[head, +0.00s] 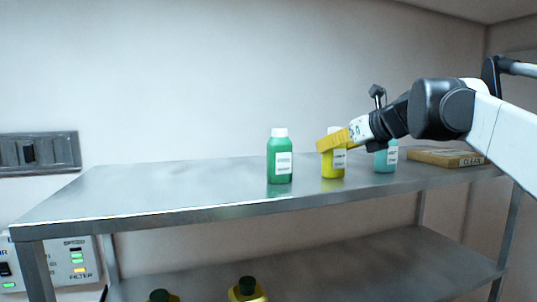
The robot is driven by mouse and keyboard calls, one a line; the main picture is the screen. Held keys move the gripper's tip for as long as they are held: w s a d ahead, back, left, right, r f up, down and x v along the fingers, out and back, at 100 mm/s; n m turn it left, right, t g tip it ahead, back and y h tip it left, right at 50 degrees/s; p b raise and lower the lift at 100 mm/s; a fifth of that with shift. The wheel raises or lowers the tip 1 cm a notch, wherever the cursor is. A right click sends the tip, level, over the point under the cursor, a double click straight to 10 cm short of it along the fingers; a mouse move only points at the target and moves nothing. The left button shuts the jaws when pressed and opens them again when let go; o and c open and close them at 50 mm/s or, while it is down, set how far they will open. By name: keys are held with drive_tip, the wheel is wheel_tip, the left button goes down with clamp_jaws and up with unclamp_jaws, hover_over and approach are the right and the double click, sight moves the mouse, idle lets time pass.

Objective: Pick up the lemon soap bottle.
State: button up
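The lemon soap bottle, a yellow bottle (327,166) with a white label and white cap, stands upright on the steel shelf, right of centre. My gripper (326,145), with a yellow end, reaches in from the right and crosses in front of the bottle's upper part. The cap shows just above it. The shoulder of the bottle is hidden behind the gripper. I cannot tell whether the gripper touches the bottle, or whether its fingers are open or shut.
A green bottle (279,160) stands left of the yellow one. A teal bottle (385,161) stands to its right, partly behind my wrist. A flat box marked CLEAN (446,157) lies farther right. The shelf's left part (150,189) is clear. Dark-capped yellow bottles (247,290) are below.

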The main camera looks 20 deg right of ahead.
drive_tip(key=c, duration=0.6)
drive_tip(key=shift+w+r, duration=0.1)
drive_tip(key=shift+c, duration=0.2)
